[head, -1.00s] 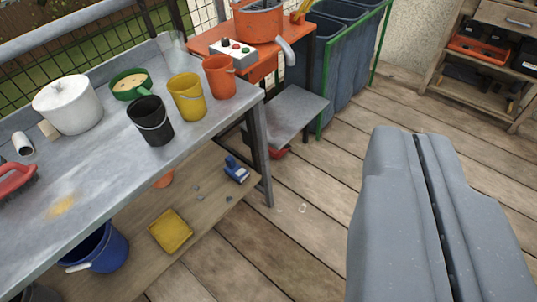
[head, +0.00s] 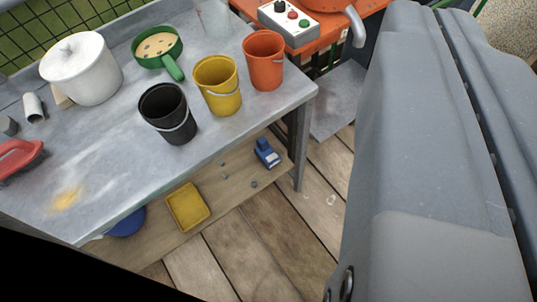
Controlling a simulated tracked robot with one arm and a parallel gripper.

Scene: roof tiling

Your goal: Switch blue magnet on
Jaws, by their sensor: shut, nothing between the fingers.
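A small blue device with a pale part (head: 267,153), likely the blue magnet, sits on the wooden lower shelf under the metal table, near its right end. Its switch is too small to make out. My gripper (head: 440,12) is the large grey pair of fingers at the right, pressed together along a dark seam. It is shut and empty, to the right of the blue device and apart from it in the picture.
A yellow tray (head: 187,207) lies on the shelf. A control box (head: 289,22) stands behind. The table leg (head: 300,145) is beside the device.

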